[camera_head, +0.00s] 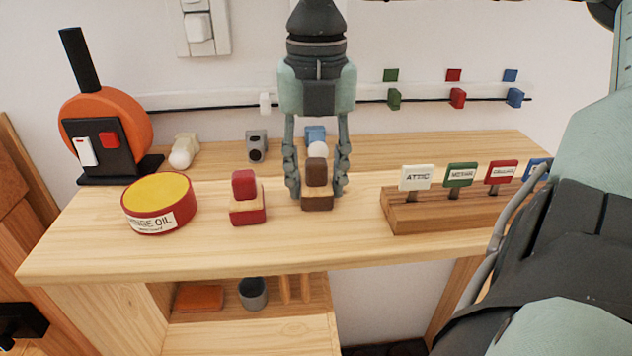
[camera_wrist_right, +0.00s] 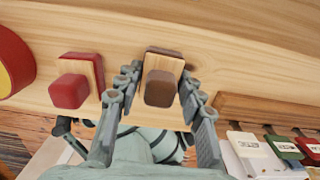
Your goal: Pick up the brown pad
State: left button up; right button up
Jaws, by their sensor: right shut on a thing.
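The brown pad (camera_head: 317,172) has a dark brown knob on a small block with a light wood layer. It sits upright on the wooden desk top (camera_head: 300,240), between the red pad and the sign rack. My right gripper (camera_head: 318,190) comes down from above and is shut on the brown pad, one finger on each side. In the right wrist view the brown pad (camera_wrist_right: 160,88) lies between the fingertips (camera_wrist_right: 160,76). I see no gap under the pad. My left gripper is not in view.
A red pad (camera_head: 246,196) stands just left of the gripper, with a round oil tin (camera_head: 158,205) further left. A wooden rack (camera_head: 440,212) with labelled signs is at right. Small white, grey and blue items stand behind. The front desk strip is clear.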

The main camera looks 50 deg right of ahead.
aim_at(316, 160)
jog(key=shift+r, duration=0.1)
jog(key=shift+r, duration=0.55)
notch_tip(316, 160, up, 3)
jog(key=shift+f, duration=0.1)
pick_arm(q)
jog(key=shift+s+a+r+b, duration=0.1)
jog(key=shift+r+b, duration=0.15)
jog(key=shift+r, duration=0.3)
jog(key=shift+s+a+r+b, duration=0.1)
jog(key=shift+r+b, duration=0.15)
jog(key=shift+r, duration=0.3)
pick_arm(e)
jog(key=s+a+r, duration=0.2)
jog(key=a+r, duration=0.5)
jog(key=a, duration=0.4)
jog(key=shift+s+a, duration=0.25)
jog(key=shift+s, duration=0.1)
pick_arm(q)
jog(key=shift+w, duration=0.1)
